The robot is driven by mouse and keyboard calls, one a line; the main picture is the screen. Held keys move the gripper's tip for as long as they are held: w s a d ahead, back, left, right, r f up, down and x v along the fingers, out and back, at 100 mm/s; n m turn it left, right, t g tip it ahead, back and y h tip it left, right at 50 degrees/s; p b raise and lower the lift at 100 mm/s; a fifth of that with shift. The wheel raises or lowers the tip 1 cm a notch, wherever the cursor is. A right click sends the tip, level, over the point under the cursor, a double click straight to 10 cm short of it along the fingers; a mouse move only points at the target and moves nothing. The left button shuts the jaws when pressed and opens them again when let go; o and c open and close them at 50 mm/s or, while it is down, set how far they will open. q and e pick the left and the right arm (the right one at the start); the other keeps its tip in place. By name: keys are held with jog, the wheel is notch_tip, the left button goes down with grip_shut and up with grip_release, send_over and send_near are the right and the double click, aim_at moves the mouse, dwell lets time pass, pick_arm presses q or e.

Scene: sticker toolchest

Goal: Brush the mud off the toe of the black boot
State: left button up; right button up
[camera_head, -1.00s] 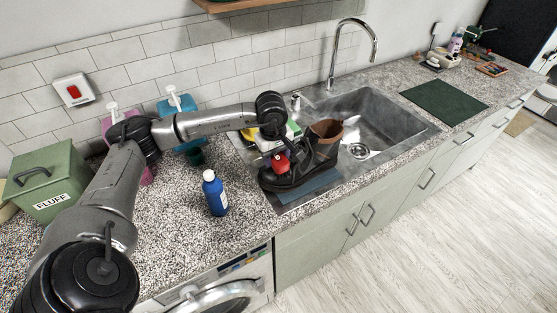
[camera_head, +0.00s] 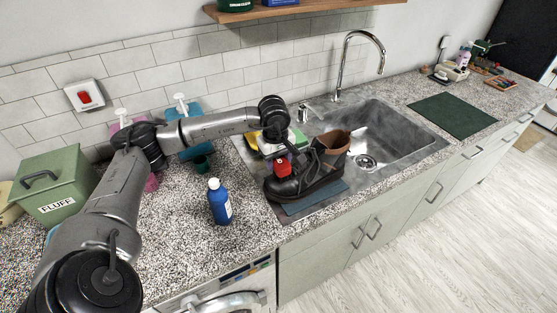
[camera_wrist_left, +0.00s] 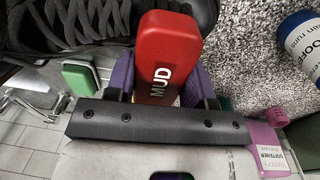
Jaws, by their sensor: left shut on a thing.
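The black boot (camera_head: 318,178) with a brown collar stands on a dark mat (camera_head: 318,196) on the near edge of the sink, toe to the left. My left gripper (camera_head: 279,152) is beside the toe, shut on a red brush labelled MUD (camera_head: 283,167). The brush also shows in the left wrist view (camera_wrist_left: 165,55), between the purple fingers, with the boot's laces and sole edge (camera_wrist_left: 85,20) next to it. The brush's bristles are hidden, and I cannot tell whether they touch the toe. I see no clear mud on the toe from here. My right gripper is not in view.
A blue bottle (camera_head: 219,202) stands left of the boot. A green FLUFF box (camera_head: 58,190) is at far left. The sink basin (camera_head: 385,140) and faucet (camera_head: 352,60) are right of the boot; a green mat (camera_head: 453,115) lies beyond.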

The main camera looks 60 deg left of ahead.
pick_arm(q)
jog(key=shift+s+r+p, duration=0.2)
jog(key=shift+r+p, duration=1.35)
jog(key=shift+r, duration=1)
jog(key=shift+r+p, duration=0.5)
jog(key=shift+r, duration=0.4)
